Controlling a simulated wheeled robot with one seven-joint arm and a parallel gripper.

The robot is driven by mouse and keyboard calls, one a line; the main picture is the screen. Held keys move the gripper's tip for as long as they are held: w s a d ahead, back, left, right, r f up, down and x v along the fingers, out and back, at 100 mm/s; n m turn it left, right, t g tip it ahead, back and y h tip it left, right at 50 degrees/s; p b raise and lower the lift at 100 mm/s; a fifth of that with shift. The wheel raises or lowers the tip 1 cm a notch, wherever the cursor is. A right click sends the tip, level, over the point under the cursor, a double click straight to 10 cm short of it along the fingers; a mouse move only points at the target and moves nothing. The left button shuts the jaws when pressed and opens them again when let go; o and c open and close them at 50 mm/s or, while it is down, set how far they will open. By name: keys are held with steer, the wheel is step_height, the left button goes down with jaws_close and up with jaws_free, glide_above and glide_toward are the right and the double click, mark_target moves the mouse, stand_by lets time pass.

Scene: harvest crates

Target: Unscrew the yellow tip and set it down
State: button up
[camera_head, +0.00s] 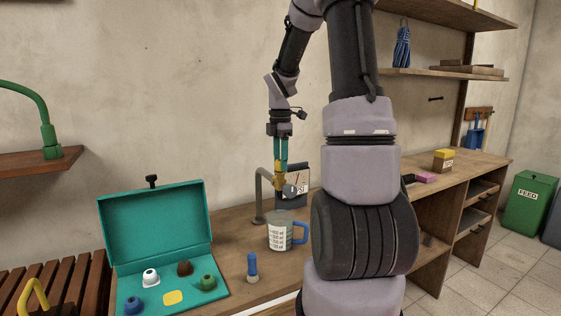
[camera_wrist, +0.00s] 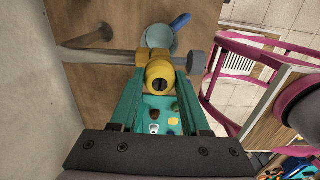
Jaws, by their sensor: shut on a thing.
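My gripper (camera_head: 280,168) points down from above, its teal fingers shut on the yellow tip (camera_head: 279,181). The tip is at the end of a grey bent pipe (camera_head: 259,196) that rises from the bench. In the wrist view the yellow tip (camera_wrist: 160,77) sits between the fingertips (camera_wrist: 160,85), with a dark round hole facing the camera. The grey pipe (camera_wrist: 100,57) runs in from the left to the yellow part. Whether the tip's thread is still engaged cannot be told.
An open teal case (camera_head: 155,226) at the left holds white, brown, green and blue pieces and a flat yellow patch (camera_head: 173,298). A measuring mug (camera_head: 279,235) with a blue handle stands below the pipe. A blue-topped piece (camera_head: 252,267) stands in front. A dial (camera_head: 295,185) is behind.

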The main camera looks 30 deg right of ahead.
steer(key=shift+n, duration=0.5)
steer(key=shift+n, duration=0.9)
steer(key=shift+n, duration=0.8)
steer(key=shift+n, duration=0.9)
steer(key=o, duration=0.8)
steer(key=shift+c, duration=0.2)
